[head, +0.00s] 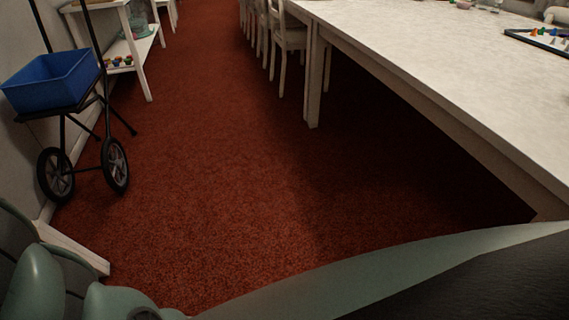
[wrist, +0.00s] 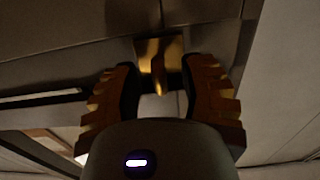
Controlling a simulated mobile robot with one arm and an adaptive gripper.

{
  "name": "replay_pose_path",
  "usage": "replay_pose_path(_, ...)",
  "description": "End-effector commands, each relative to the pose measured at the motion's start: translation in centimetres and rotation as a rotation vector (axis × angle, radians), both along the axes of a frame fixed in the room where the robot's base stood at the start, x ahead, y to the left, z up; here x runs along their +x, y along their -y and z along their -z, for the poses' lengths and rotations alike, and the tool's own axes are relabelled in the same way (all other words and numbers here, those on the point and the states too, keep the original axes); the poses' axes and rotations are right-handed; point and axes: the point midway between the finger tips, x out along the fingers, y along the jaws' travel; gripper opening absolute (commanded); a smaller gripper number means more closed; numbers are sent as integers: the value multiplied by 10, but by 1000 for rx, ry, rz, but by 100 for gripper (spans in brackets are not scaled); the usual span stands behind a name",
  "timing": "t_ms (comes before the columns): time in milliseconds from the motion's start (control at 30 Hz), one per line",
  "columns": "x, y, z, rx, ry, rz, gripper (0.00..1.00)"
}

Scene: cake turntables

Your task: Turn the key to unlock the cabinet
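In the wrist view a gold-coloured key (wrist: 158,78) sticks out from a gold lock plate (wrist: 146,52). The plate is on a dark cabinet front (wrist: 70,42), close to a seam between panels. My gripper (wrist: 160,76) is open, with one ridged finger on each side of the key. A gap shows between the key and each finger, so neither appears to touch it. The cabinet, key and my gripper cannot be made out in the head view.
A long white table (head: 430,45) with chairs (head: 288,40) stands at the right. A blue bin (head: 50,82) on a wheeled cart and a white shelf (head: 140,50) stand along the left wall. Red carpet (head: 205,170) between them is clear.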

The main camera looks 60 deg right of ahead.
Motion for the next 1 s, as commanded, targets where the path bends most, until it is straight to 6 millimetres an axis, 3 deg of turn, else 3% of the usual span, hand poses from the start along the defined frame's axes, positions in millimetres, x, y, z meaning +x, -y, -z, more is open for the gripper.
replay_pose_path(33,0,0,0,0,0,0,34)
replay_pose_path(367,0,0,0,0,0,-1,0)
replay_pose_path(1000,1,2,2,47,-58,6,0)
